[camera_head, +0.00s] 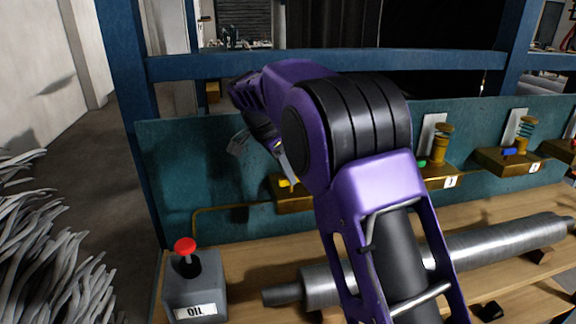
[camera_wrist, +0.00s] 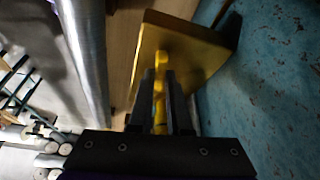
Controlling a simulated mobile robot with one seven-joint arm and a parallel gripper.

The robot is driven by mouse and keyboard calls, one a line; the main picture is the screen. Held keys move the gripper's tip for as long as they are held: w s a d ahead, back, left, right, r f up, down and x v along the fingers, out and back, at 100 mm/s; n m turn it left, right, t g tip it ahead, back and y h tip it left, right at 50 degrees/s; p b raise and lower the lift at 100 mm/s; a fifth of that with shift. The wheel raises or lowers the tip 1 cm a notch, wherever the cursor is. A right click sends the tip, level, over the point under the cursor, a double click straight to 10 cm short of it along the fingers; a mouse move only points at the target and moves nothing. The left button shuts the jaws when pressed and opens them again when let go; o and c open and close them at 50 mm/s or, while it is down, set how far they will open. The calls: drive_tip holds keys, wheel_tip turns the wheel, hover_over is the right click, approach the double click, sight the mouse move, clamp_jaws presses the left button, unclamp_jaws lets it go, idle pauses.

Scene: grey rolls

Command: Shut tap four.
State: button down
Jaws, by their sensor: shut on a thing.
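A brass tap block (camera_head: 290,197) with a yellow handle (camera_head: 287,183) sits low on the teal back panel, partly hidden behind my arm. Its number plate is out of sight. In the wrist view, my gripper (camera_wrist: 160,85) is shut on the yellow handle (camera_wrist: 161,58), with the fingers on either side of it and the brass block (camera_wrist: 192,52) just beyond. In the head view, the fingertips are mostly hidden by my purple arm.
Right of my arm are a tap with a green handle (camera_head: 422,163) and a tap with a blue handle (camera_head: 509,152). A grey OIL box (camera_head: 193,290) with a red knob (camera_head: 185,245) stands front left. A metal roller (camera_head: 490,243) lies along the wooden bench (camera_head: 240,268).

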drive_tip(key=shift+r+m+g+p, duration=0.1)
drive_tip(key=shift+m+g+p, duration=0.3)
drive_tip(key=shift+m, duration=0.6)
drive_tip(key=c, duration=0.9)
unclamp_jaws()
drive_tip(key=shift+o, duration=0.2)
drive_tip(key=v, duration=1.7)
drive_tip(key=shift+a+p, duration=0.25)
drive_tip(key=shift+p, duration=0.05)
